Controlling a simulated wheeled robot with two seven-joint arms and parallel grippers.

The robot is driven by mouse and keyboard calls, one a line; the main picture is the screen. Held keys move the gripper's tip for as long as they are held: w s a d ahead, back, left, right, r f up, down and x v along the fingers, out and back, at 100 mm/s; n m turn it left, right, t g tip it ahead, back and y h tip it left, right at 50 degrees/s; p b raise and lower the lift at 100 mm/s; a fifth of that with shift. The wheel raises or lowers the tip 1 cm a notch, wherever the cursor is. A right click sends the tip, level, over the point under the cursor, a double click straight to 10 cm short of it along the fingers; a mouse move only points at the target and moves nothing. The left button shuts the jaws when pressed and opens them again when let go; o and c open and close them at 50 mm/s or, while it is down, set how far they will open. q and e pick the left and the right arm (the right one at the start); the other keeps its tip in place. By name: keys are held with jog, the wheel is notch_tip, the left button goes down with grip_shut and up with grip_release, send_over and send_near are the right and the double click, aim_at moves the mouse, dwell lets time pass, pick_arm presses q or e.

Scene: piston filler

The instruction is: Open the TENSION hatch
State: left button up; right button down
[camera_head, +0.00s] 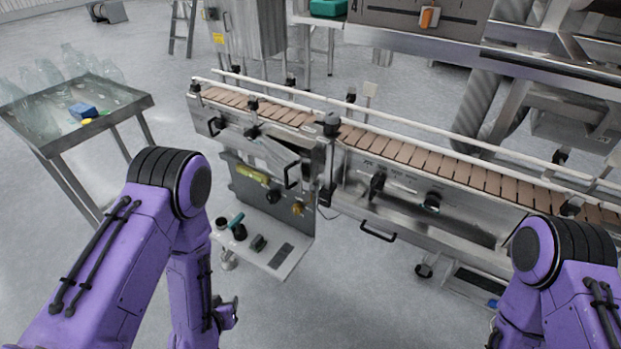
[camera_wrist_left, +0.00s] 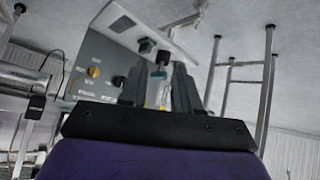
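No TENSION label is legible, so I cannot tell which panel is that hatch. On the conveyor's front left, a metal panel (camera_head: 268,150) with a black handle (camera_head: 292,175) stands out at an angle. Another black handle (camera_head: 378,232) is on the lower front, right of it. My left gripper (camera_head: 228,314) is low, in front of the machine and apart from both handles. In the left wrist view its fingers (camera_wrist_left: 160,88) are spread, with a grey panel with knobs (camera_wrist_left: 95,70) beyond. My right gripper is mostly cut off at the bottom right edge.
A low shelf (camera_head: 285,258) with small parts juts out below the conveyor (camera_head: 400,150). A table (camera_head: 130,103) with clear bottles and a blue item (camera_head: 83,110) stands at the left. The floor between table and machine is mostly clear.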

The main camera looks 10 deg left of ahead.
pick_arm(q)
jog(key=w+d+r+m+t+h, duration=0.15)
jog(key=w+r+t, duration=0.3)
jog(key=w, duration=0.55)
jog(key=m+t+h+b, duration=0.1)
jog(key=m+t+h, duration=0.3)
jog(key=m+h, duration=0.3)
send_near(287, 186)
notch_tip(287, 186, up, 4)
jog(key=shift+g, duration=0.25)
jog(key=x, duration=0.6)
jog(key=p+x, duration=0.1)
jog(key=x, duration=0.3)
jog(key=shift+a+f, duration=0.25)
jog(key=shift+f, duration=0.05)
jog(key=shift+w+d, duration=0.1)
jog(key=shift+w, duration=0.2)
grip_shut()
